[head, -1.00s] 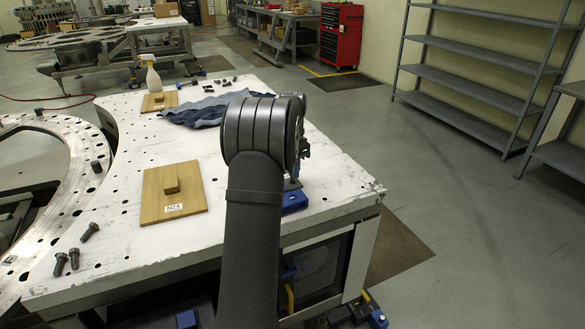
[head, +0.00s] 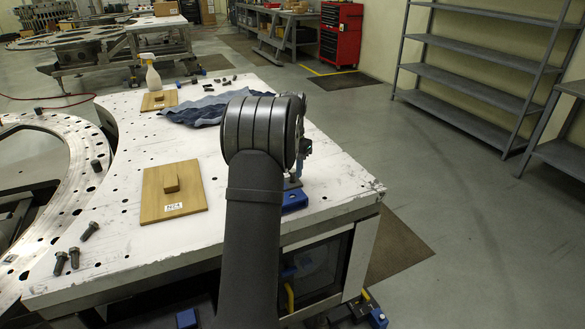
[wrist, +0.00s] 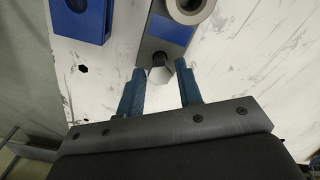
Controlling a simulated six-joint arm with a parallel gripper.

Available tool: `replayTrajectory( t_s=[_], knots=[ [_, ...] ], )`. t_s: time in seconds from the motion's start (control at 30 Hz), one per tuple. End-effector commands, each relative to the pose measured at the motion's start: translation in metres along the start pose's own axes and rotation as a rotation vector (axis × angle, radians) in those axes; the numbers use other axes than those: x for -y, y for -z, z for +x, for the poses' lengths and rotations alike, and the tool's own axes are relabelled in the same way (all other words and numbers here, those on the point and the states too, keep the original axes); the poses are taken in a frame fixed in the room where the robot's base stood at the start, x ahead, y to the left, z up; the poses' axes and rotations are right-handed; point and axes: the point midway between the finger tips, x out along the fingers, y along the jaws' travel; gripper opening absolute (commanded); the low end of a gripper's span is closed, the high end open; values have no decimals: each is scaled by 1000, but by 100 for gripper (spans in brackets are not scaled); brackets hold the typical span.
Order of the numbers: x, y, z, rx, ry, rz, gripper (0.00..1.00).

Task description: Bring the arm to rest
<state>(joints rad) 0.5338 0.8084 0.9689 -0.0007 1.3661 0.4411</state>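My gripper (wrist: 160,71) shows in the wrist view with its two blue fingers apart and nothing gripped. A small hexagonal end of a grey part (wrist: 160,72) lies in line with the gap between the fingertips, with space on both sides. In the head view my arm rises over the near right part of the white plate, and its dark wrist hides most of the gripper. Only a little of the gripper's blue shows to the right of the wrist, above a blue block (head: 294,201).
The white plate (head: 140,240) carries wooden boards (head: 153,205), dark bolts (head: 89,231), a blue cloth (head: 195,109) and a spray bottle (head: 151,76). In the wrist view a blue slotted block (wrist: 85,22) and a grey-blue fixture (wrist: 168,38) sit ahead. The floor at right is open.

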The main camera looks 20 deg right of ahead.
Motion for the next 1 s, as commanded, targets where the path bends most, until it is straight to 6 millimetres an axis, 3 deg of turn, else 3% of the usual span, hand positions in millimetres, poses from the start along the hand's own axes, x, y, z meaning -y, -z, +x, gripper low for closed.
replayTrajectory(
  t_s=[0.17,0.37,0.53,0.63,1.0],
  knots=[
    [0,0,0,-1,0,-341,33],
    [0,0,0,-1,0,-379,33],
    [0,0,0,-1,0,-378,1],
    [0,0,0,-1,0,-367,0],
    [0,0,1,0,1,310,0]
  ],
)
